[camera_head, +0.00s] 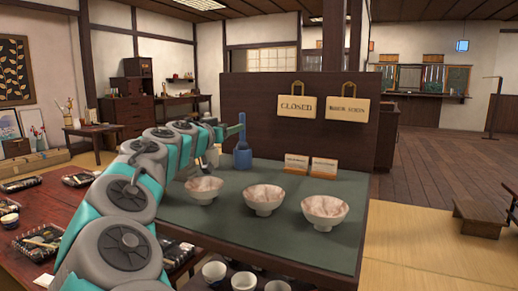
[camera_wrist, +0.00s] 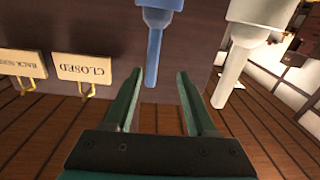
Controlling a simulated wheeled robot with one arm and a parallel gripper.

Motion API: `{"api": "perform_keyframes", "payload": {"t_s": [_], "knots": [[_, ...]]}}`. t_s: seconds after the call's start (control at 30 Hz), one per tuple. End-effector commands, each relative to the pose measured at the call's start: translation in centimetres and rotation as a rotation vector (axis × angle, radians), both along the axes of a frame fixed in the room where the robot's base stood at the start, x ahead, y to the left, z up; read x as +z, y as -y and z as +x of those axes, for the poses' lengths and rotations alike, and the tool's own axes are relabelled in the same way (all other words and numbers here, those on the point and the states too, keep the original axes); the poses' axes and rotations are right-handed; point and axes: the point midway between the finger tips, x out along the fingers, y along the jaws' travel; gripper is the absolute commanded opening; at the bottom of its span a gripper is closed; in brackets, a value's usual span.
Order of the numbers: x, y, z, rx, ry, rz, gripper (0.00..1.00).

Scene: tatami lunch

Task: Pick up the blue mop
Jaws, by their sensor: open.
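The blue mop (camera_head: 242,155) stands upright at the back of the green-topped counter (camera_head: 260,232), with a broad lower part and a thin handle pointing up. My gripper (camera_head: 232,130) is beside the handle's upper part, to its left in the head view. In the wrist view, which looks upside down, the mop (camera_wrist: 154,45) has its handle tip between or just beyond the open fingertips of my gripper (camera_wrist: 157,78). I cannot tell whether they touch. The gripper holds nothing.
A similar white object (camera_wrist: 236,65) stands close beside the mop. Three bowls, including the middle bowl (camera_head: 263,199), stand in front. A dark panel (camera_head: 262,115) with a CLOSED sign (camera_head: 297,106) rises behind. Two small cards (camera_head: 324,168) stand to the right.

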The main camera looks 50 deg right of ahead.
Motion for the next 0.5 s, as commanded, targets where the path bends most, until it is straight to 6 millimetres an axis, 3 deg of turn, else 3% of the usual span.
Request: {"api": "perform_keyframes", "payload": {"t_s": [0.5], "knots": [[-0.6,3.9,0.3,-0.03,0.042,0.011,0.56]]}}
